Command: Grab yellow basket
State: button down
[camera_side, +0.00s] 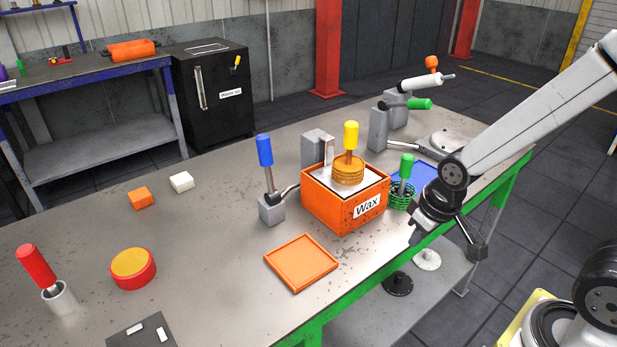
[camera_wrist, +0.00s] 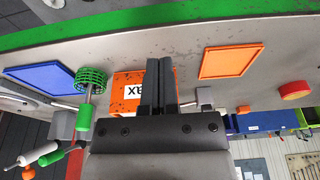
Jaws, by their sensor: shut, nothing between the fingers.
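The yellow basket (camera_side: 349,170) is a round orange-yellow wire basket with an upright yellow handle (camera_side: 351,134). In the side view it is at the top of the orange box labelled Wax (camera_side: 345,205); how deep it sits is unclear. My gripper (camera_side: 412,236) is to the right of the box and apart from the basket, near the table's front edge. In the wrist view my gripper's fingers (camera_wrist: 159,64) are together and empty, in front of the Wax box (camera_wrist: 128,80). The yellow basket is hidden there behind my gripper.
A green basket (camera_side: 403,197) with a green handle stands between the box and my gripper. A blue tray (camera_wrist: 42,77) lies beyond it. A blue handle (camera_side: 265,150) stands left of the box. An orange tray (camera_side: 301,262) lies in front; table around it is clear.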

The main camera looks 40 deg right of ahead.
jog(key=shift+c, duration=1)
grip_release()
notch_tip(320, 180, up, 12)
jog(key=m+t+y, duration=0.7)
jog(key=m+t, duration=0.2)
jog(key=m, duration=2.1)
send_over(350, 151)
jog(key=s+d, duration=0.2)
jog(key=shift+r, duration=0.1)
jog(key=shift+a, duration=0.1)
